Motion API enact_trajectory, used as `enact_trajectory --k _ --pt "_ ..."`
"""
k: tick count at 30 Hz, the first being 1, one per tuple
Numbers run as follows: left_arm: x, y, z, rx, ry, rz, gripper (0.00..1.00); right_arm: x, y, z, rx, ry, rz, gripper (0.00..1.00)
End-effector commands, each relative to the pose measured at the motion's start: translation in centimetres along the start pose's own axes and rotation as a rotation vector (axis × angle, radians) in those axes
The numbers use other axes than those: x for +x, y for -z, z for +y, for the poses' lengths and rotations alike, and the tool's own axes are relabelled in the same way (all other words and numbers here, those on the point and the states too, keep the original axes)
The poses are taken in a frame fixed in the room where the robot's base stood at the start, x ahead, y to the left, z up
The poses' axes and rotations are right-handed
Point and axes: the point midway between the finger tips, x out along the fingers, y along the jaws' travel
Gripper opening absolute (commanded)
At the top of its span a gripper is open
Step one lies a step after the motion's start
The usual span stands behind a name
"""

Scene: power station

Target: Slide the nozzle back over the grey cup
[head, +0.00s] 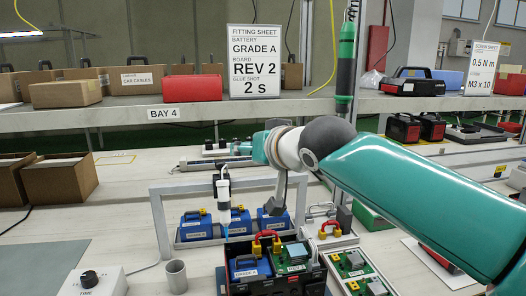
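The white glue dispenser (222,190) hangs upright on the crossbar of a grey frame (160,222). Its nozzle (226,232) has a thin blue tip, which points down near the left back edge of an open black case (240,290). The grey cup (176,276) stands upright on the bench to the left of the case, and the nozzle is to the right of it, not above it. My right arm comes in from the right and reaches over the frame. Its gripper is hard to make out, so I cannot tell its opening. My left gripper is not in view.
The black case holds a blue battery (250,268) and a green board (292,252). Blue batteries (195,226) stand behind it. A shelf (120,112) crosses the back.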

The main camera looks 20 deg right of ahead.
Motion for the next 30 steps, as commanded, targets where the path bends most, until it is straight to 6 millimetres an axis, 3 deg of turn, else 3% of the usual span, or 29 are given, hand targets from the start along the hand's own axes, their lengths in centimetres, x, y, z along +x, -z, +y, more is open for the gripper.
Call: enact_trajectory --k 18,30 --pt "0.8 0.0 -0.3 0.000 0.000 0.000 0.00 -4.3 0.2 -0.1 0.000 0.001 0.001 0.54" --pt "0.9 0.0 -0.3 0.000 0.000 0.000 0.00 -4.7 0.2 -0.1 0.000 0.000 0.000 0.54"
